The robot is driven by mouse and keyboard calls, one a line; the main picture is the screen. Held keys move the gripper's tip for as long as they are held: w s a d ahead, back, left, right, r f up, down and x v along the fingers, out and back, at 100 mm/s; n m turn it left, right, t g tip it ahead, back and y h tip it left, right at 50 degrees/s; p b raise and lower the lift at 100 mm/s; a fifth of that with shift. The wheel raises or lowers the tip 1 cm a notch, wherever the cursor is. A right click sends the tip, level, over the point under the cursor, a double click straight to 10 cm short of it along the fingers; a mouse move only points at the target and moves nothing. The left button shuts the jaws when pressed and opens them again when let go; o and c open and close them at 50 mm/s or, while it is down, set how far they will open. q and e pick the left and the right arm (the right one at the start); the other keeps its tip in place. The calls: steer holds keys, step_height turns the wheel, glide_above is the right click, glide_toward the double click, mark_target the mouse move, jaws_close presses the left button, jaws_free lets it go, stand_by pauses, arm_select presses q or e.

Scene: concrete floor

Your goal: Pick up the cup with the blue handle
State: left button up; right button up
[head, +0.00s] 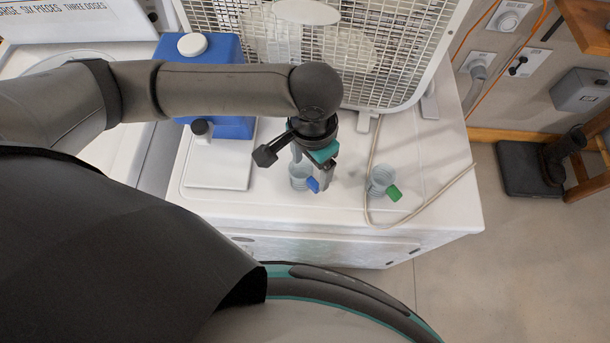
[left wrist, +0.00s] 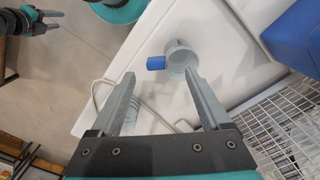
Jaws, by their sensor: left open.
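The cup with the blue handle (head: 298,178) stands on the white top, partly hidden behind my left gripper (head: 314,174) in the head view. Its blue handle (head: 312,185) points toward the front right. In the left wrist view the cup (left wrist: 183,56) is upright, just beyond my open left fingertips (left wrist: 160,76), with the blue handle (left wrist: 156,63) on its left. The fingers are apart and nothing is held between them. A gripper at the upper left of the left wrist view (left wrist: 46,18) looks like my right one; its jaw state is unclear.
A similar cup with a green handle (head: 380,179) stands to the right, beside a loose pale cable (head: 368,150). A white box fan (head: 400,50) stands behind. A blue container (head: 220,75) is at left. Front of the white top (head: 250,215) is clear.

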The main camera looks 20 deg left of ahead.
mark_target(313, 182)
arm_select(q)
steer(key=f, duration=0.6)
steer(key=shift+d+f, duration=0.3)
jaws_close()
stand_by(0.4)
